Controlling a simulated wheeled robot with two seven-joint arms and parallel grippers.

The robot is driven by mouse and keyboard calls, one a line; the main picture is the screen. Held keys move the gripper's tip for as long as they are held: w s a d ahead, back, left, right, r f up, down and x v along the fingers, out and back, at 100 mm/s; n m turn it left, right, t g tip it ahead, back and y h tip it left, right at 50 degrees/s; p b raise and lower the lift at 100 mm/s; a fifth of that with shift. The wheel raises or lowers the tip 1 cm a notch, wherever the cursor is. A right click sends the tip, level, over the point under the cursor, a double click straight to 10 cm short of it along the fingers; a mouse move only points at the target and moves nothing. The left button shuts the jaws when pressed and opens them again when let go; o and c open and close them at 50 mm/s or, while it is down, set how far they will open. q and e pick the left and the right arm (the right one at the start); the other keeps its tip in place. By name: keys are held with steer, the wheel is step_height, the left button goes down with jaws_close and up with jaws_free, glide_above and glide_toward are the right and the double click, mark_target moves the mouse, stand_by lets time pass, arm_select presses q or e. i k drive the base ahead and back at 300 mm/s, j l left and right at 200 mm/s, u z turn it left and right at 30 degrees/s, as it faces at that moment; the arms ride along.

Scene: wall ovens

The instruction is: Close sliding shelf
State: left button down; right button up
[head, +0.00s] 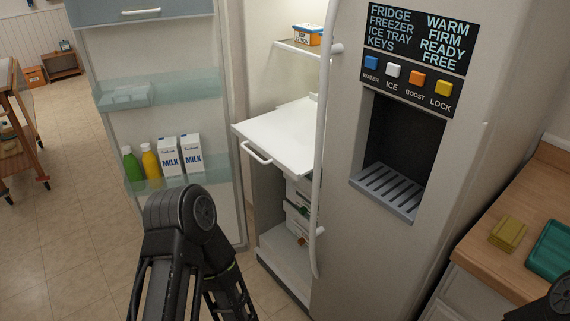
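The white sliding shelf (285,135) is inside the open fridge compartment. It is pulled out, with its front edge sticking out past the fridge front. A white bar handle (256,153) is on its front edge. The shelf looks empty, and its right part is hidden behind the closed fridge door with the dispenser. My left arm rises at the bottom, in front of the open door, with a black joint at its top. Its gripper is out of the frame. Only a small dark part of my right arm shows at the bottom right corner, and no gripper fingers are visible.
The left fridge door (110,55) stands wide open, with milk cartons (179,155) and bottles (150,161) on its rack. The dispenser door (335,220) has a long vertical handle beside the shelf. A wooden counter (520,205) is at right.

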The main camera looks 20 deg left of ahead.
mark_target(286, 137)
steer(key=i+j+z, duration=0.1)
steer(key=j, duration=0.3)
steer(key=i+j+z, duration=0.15)
steer(key=j, duration=0.2)
steer(key=i+j+z, duration=0.1)
steer(key=j, duration=0.35)
steer(key=i+j+z, duration=0.15)
steer(key=j, duration=0.25)
